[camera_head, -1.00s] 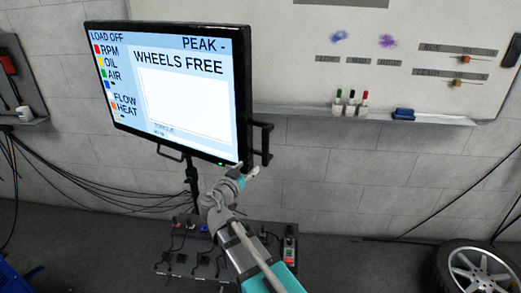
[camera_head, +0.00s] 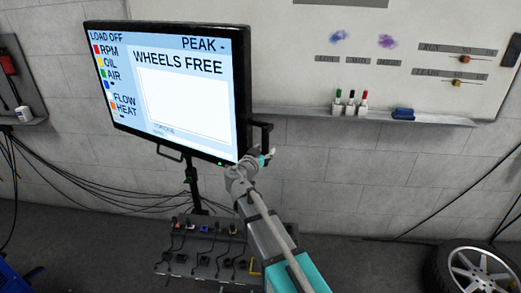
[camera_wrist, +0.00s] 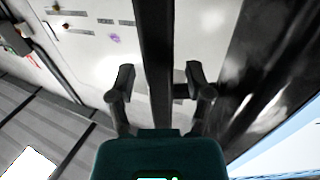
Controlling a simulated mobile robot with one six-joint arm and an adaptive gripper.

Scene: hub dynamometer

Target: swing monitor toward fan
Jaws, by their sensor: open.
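The monitor (camera_head: 180,90) is a large black-framed screen on a dark stand, its lit face reading "WHEELS FREE". A black handle (camera_head: 266,137) sticks out from its right edge. My gripper (camera_head: 266,157) is at the lower part of this handle. In the wrist view, my gripper (camera_wrist: 159,80) is open, with one finger on each side of the dark upright handle bar (camera_wrist: 154,50). I cannot tell whether either finger touches the bar. Part of the monitor's lit screen (camera_wrist: 285,155) shows at lower right there. I cannot make out a fan in these frames.
A whiteboard (camera_head: 400,50) hangs behind, with several markers (camera_head: 350,103) and a blue eraser (camera_head: 403,114) at its ledge. A panel with plugs and cables (camera_head: 205,250) sits below the monitor. A wheel (camera_head: 475,270) lies at lower right.

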